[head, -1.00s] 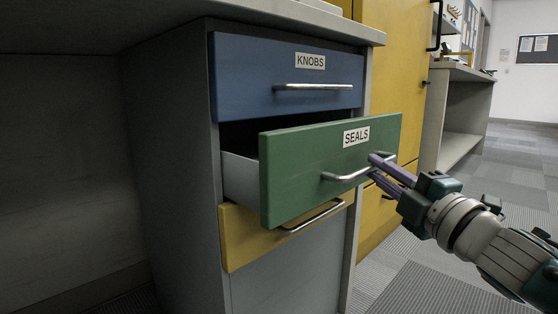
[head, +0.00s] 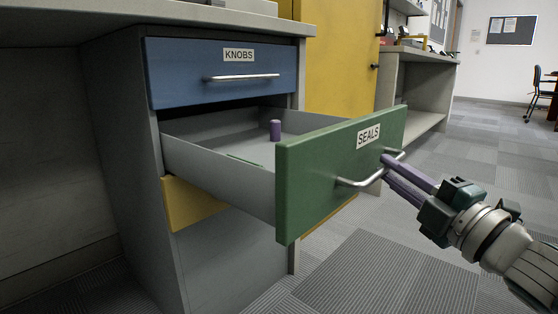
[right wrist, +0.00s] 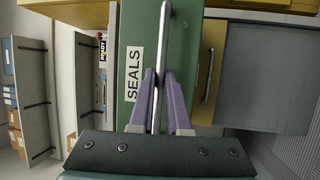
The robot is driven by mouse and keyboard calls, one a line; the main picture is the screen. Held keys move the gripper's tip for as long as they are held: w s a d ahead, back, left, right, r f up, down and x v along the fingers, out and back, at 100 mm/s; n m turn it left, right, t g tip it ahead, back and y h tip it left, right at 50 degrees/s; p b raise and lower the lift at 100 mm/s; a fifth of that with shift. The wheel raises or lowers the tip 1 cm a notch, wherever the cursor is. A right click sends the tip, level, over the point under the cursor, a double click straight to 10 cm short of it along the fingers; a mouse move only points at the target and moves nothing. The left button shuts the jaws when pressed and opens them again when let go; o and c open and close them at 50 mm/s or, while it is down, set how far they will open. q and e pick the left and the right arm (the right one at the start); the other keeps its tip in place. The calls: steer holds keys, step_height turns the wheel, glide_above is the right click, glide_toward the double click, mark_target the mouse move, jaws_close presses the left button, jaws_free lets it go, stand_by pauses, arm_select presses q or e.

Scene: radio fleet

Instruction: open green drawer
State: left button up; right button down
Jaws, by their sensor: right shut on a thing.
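The green drawer (head: 330,185), labelled SEALS, stands well out from the cabinet in the head view. Its grey tray shows behind the front, with a small purple cylinder (head: 275,130) upright inside and a thin green item (head: 245,160) lying flat. My right gripper (head: 388,166) is shut on the silver bar handle (head: 350,183) near its right end. In the right wrist view the purple fingers (right wrist: 158,95) sit on both sides of the handle. My left gripper is not in view.
A blue drawer (head: 180,75) labelled KNOBS is closed above. A yellow drawer (head: 185,205) lies below, mostly hidden by the green one. A yellow cabinet (head: 340,60) and an open shelf unit (head: 412,95) stand behind. Carpet floor (head: 385,275) at the right is clear.

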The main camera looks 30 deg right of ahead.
steer(key=shift+r, duration=0.1)
steer(key=c, duration=0.9)
jaws_free()
steer(key=s+p, duration=0.1)
steer(key=s, duration=0.2)
steer(key=s+f+p, duration=0.1)
steer(key=s, duration=0.2)
steer(key=s+f+p, duration=0.1)
steer(key=s, duration=0.3)
